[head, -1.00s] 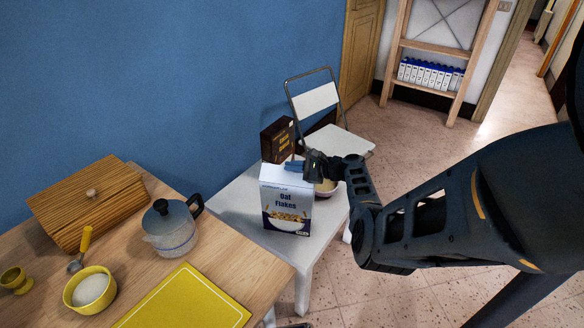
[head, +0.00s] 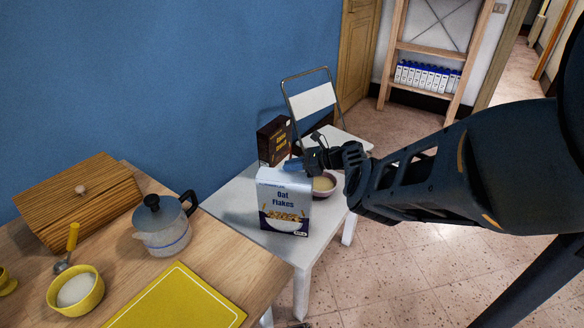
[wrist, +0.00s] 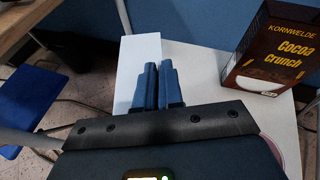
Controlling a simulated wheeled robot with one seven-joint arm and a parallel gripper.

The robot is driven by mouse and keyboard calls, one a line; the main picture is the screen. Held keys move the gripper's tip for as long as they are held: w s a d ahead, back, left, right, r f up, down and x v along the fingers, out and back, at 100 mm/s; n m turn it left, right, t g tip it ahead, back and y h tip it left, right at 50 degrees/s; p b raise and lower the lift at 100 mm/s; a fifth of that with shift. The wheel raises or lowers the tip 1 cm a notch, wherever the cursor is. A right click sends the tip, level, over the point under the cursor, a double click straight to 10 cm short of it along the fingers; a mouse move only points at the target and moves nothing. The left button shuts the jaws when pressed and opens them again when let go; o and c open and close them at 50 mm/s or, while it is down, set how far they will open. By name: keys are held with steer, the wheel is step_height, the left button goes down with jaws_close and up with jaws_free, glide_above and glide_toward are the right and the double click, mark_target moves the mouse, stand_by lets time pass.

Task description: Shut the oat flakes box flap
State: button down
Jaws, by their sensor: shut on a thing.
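The white Oat Flakes box (head: 284,212) stands upright on the white table, its printed front facing my head camera. Its pale top (head: 283,178) lies just below my gripper (head: 293,166), whose blue fingertips are at the box's upper edge. In the wrist view my gripper (wrist: 159,70) has its two fingers close together, with a white panel (wrist: 139,52) right at them. This looks like the box's flap. The fingers seem shut on it, but their exact contact and the flap's angle are hard to make out.
A brown Cocoa Crunch box (head: 274,140) stands close behind; it also shows in the wrist view (wrist: 272,52). A bowl (head: 324,185) sits right of the oat box. A white chair (head: 335,135) is behind. A wooden table with a pot (head: 162,228) is at left.

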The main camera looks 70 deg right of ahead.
steer(key=shift+f, duration=0.15)
steer(key=c, duration=1.3)
jaws_free()
steer(key=shift+s, duration=0.15)
steer(key=shift+p+v, duration=0.65)
steer(key=shift+v, duration=3.2)
steer(key=shift+d, duration=0.1)
